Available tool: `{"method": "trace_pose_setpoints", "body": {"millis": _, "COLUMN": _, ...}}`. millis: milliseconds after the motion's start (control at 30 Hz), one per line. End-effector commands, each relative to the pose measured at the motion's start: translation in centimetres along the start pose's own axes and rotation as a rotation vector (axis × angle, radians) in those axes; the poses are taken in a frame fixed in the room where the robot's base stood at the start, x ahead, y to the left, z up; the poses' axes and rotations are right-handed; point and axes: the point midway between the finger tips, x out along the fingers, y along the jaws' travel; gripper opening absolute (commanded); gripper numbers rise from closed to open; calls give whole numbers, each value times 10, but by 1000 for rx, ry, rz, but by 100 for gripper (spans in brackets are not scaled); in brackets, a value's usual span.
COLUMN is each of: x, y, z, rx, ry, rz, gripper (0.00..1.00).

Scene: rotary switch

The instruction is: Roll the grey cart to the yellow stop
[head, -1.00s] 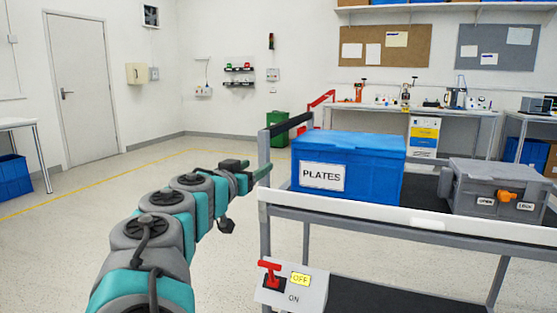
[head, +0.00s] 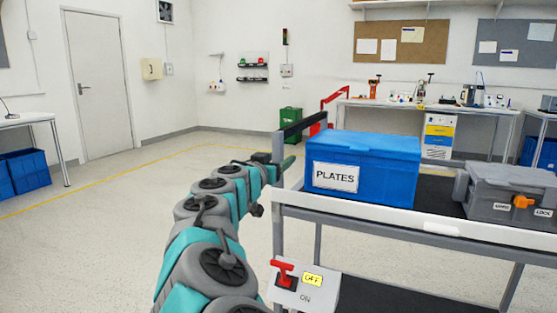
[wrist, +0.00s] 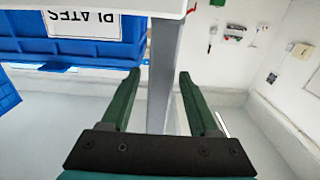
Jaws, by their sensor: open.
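The grey cart (head: 400,217) stands at the right of the head view, with a grey frame, a pale front rail and dark shelves. My gripper (head: 285,164) is at its near-left end, by the upright. In the wrist view my gripper (wrist: 159,74) has its two green fingers apart. A grey cart post (wrist: 163,85) shows between them, with gaps on both sides; I cannot tell how deep it sits. No yellow stop can be made out; a yellow floor line (head: 110,180) runs at the left.
On the cart are a blue PLATES box (head: 390,165) and a grey case (head: 510,195). A red-handled switch (head: 285,275) marked OFF and ON is at its lower front. A green bin (head: 289,125) and workbench (head: 490,108) stand behind.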

Motion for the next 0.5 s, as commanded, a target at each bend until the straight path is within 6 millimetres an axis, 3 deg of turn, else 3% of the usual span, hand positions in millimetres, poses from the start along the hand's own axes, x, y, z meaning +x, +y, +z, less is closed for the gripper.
{"method": "trace_pose_setpoints", "body": {"millis": 67, "x": 0, "y": 0, "z": 0, "rx": 0, "ry": 0, "rz": 0, "gripper": 58}}
{"method": "trace_pose_setpoints", "body": {"millis": 500, "x": 0, "y": 0, "z": 0, "rx": 0, "ry": 0, "rz": 0, "gripper": 8}}
